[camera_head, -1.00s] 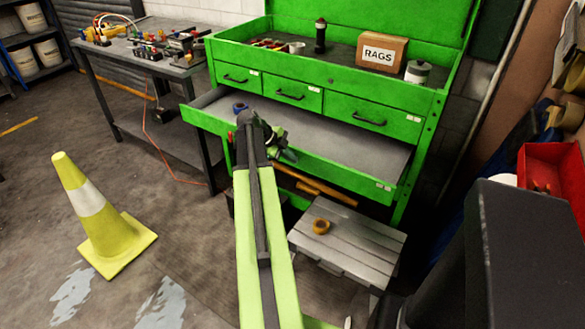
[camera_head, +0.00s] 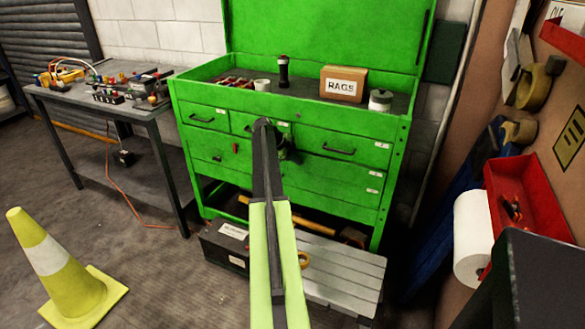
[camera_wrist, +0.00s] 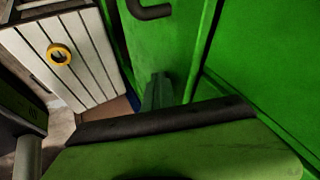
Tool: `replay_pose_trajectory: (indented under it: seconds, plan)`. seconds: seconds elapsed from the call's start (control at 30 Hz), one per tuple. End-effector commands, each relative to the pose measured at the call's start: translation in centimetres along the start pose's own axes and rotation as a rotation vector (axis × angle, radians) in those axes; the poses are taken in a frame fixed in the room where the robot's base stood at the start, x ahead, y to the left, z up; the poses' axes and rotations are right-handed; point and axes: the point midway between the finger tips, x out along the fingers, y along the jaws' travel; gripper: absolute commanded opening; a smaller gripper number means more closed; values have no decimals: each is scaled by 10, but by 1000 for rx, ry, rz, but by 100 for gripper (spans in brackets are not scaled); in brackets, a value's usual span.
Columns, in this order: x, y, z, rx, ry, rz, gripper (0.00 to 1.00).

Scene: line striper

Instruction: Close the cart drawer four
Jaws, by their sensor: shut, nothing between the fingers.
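The green tool cart (camera_head: 290,118) stands ahead with its lid up. Below its top row of three small drawers, the wide drawer (camera_head: 340,172) sits flush with the cart front, with no open gap showing. My gripper (camera_head: 290,152) is at the cart front, mostly hidden behind my arm. In the wrist view the fingers (camera_wrist: 158,92) are together and empty, close to the green drawer fronts. I cannot tell whether they touch. A dark handle (camera_wrist: 150,9) shows at the top of that view.
A slatted grey step (camera_head: 335,268) with a yellow tape roll (camera_head: 304,260) is below the cart. A yellow cone (camera_head: 62,275) stands at left, near a workbench (camera_head: 100,100). A red bin (camera_head: 525,190) and paper roll (camera_head: 472,235) are at right.

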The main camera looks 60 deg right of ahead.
Motion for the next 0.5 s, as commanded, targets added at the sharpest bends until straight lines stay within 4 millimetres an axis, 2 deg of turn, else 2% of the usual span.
replay_pose_trajectory:
  seconds: [0.2, 0.5]
  plan:
    - [4, -13, 5, -5, -4, -4, 0]
    - [5, -17, 6, -7, -4, -10, 0]
